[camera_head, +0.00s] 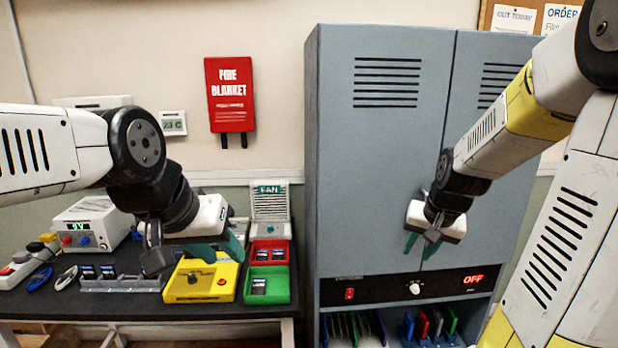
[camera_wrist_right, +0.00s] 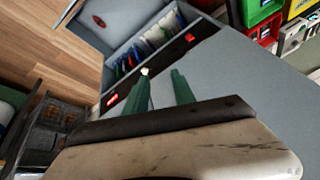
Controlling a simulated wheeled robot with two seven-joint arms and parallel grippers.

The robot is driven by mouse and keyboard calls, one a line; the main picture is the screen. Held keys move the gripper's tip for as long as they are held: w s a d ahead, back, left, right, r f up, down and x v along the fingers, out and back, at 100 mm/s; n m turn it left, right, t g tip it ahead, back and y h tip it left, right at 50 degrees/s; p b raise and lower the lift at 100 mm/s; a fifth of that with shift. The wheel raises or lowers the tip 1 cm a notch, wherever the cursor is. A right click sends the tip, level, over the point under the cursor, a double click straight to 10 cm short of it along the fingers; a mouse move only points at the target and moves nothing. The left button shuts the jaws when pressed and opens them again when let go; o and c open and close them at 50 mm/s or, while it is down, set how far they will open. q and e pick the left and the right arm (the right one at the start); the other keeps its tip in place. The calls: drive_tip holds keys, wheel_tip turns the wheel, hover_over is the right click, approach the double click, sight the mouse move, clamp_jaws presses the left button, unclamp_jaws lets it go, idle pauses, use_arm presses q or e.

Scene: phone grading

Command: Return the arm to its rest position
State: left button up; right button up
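My left gripper (camera_head: 203,248) hangs over the workbench near the yellow fixture, partly hidden by its own wrist, so its finger gap is hard to judge. My right gripper (camera_head: 418,245) is in front of the grey cabinet's doors, above the control strip. Its two green fingers stand apart with nothing between them; they also show in the right wrist view (camera_wrist_right: 165,90). The yellow fixture (camera_head: 226,284) stands on the bench with nothing visibly held above it.
The tall grey cabinet (camera_head: 335,150) has a red OFF display and an open lower shelf of coloured slots. The dark bench (camera_head: 100,305) holds a red bin (camera_head: 284,245), a green bin (camera_head: 280,290), a phone rack (camera_head: 120,285) and a power supply (camera_head: 95,222).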

drive_tip(key=s+a+r+n+y, duration=0.1)
drive_tip(key=s+a+r+n, duration=0.1)
drive_tip(key=s+a+r, duration=0.3)
drive_tip(key=s+a+r+n+t, duration=0.1)
drive_tip(key=s+a+r, duration=0.4)
drive_tip(key=s, duration=0.5)
drive_tip(key=shift+s+a+r+n+y, duration=0.2)
drive_tip(key=shift+s+a+n+y, duration=0.2)
drive_tip(key=shift+n, duration=0.4)
drive_tip(key=shift+d, duration=0.1)
